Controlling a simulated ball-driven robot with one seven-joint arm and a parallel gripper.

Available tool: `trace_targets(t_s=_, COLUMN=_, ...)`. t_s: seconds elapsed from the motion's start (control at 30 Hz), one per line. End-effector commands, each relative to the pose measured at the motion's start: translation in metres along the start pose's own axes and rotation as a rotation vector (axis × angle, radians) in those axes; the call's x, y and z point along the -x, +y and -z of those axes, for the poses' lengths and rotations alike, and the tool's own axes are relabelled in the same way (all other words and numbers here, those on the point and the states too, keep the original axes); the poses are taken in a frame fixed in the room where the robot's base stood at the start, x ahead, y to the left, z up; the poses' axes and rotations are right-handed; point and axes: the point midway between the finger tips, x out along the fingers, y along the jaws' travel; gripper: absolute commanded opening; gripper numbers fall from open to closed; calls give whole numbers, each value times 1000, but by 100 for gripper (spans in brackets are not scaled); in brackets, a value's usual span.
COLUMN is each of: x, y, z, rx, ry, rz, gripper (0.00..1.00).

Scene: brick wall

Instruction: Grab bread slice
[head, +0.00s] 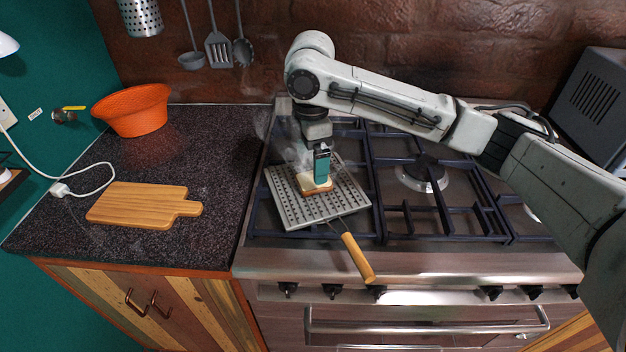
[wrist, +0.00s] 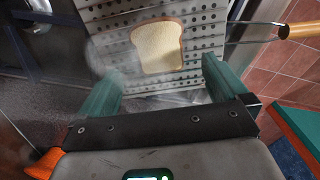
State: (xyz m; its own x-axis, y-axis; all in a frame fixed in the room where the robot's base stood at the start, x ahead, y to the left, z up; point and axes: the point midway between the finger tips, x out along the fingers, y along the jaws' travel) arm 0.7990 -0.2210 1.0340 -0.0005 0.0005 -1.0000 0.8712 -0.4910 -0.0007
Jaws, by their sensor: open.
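A bread slice (head: 312,183) lies flat on a perforated metal toasting plate (head: 290,208) over the stove's left burner. In the wrist view the slice (wrist: 158,47) is pale with a brown crust and lies on the plate (wrist: 205,25), ahead of the fingers. My gripper (head: 321,165) points down just above the slice in the head view and covers part of it. In the wrist view my gripper (wrist: 165,80) has its two green fingers wide apart with nothing between them. The slice looks apart from both fingers.
The plate's wooden handle (head: 357,258) sticks out over the stove's front edge. A wooden cutting board (head: 140,205) lies on the dark counter at left, with an orange bowl (head: 132,110) behind it. Dark grates (head: 405,215) surround the plate. Faint smoke or steam hangs near the plate.

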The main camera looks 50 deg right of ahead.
Motion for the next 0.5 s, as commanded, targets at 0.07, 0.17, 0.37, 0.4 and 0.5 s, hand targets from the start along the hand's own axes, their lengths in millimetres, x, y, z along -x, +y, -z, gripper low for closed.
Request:
trace_targets(t_s=0.07, x=-6, y=0, z=-2, rx=-2, ry=-1, rz=2, gripper=100)
trace_targets(t_s=0.17, x=-19, y=1, z=-5, rx=-3, ry=-2, rz=2, gripper=100)
trace_targets(t_s=0.37, x=-45, y=1, z=-6, rx=-1, ry=-2, rz=1, gripper=100)
trace_targets(t_s=0.4, x=-48, y=1, z=-6, rx=-1, ry=-1, rz=0, gripper=100)
trace_targets(t_s=0.5, x=-52, y=1, z=-6, rx=-1, ry=-1, rz=0, gripper=100)
